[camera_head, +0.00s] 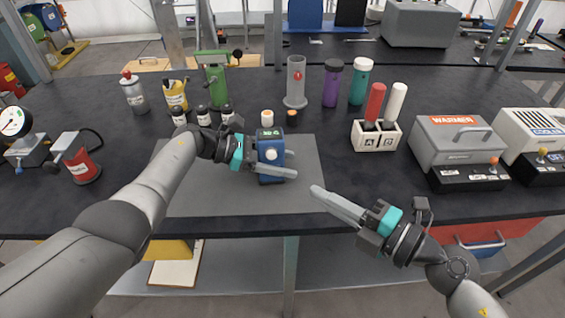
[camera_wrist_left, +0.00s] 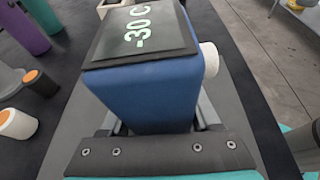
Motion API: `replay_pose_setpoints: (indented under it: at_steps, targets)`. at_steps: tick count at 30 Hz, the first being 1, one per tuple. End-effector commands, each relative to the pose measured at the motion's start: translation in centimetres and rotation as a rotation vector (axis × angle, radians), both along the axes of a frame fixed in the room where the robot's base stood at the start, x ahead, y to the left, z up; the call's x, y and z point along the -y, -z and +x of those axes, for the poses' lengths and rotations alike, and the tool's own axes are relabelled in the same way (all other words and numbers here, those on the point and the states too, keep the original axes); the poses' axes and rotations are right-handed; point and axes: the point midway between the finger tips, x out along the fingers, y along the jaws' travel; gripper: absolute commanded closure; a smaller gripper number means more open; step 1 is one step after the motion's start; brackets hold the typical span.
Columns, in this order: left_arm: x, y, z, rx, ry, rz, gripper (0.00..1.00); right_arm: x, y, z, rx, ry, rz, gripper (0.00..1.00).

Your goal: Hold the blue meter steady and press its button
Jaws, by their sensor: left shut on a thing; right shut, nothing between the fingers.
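The blue meter (camera_head: 270,156) is over the grey mat (camera_head: 210,195) in the head view. My left gripper (camera_head: 290,164) is shut on it, one finger along each side. I cannot tell whether the meter touches the mat. My right gripper (camera_head: 317,191) is shut and empty, to the right of and nearer than the meter, apart from it.
A holder (camera_head: 376,136) with red and white handles stands right of the mat. The grey warmer box (camera_head: 457,143) is farther right. Bottles, small jars and a clear cylinder (camera_head: 295,82) stand behind the meter. The mat's front part is clear.

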Motion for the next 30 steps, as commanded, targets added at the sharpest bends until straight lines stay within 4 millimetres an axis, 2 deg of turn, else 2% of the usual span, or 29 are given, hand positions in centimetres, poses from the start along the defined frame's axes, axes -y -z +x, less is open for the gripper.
replay_pose_setpoints:
  at_steps: [9, 10, 18, 26, 30]
  targets:
    - [0.01, -0.04, 0.02, 0.000, 0.000, -0.001, 1.00, 0.00, -0.01, 0.00, 0.000, 0.000, 0.000, 1.00]
    - [0.03, -0.16, 0.07, 0.002, 0.000, -0.003, 0.33, 0.00, -0.01, 0.00, 0.000, 0.000, 0.000, 1.00]
    - [0.03, -0.08, 0.03, 0.001, 0.000, -0.001, 0.03, 0.00, 0.00, 0.00, 0.000, 0.000, 0.000, 1.00]
    - [-0.05, 0.07, -0.03, -0.001, 0.001, 0.001, 0.02, 0.00, 0.00, 0.00, 0.000, 0.000, 0.000, 1.00]
    - [-0.83, -0.28, 0.01, 0.000, -0.001, 0.001, 0.02, 0.00, 0.00, 0.00, 0.000, 0.000, 0.000, 1.00]
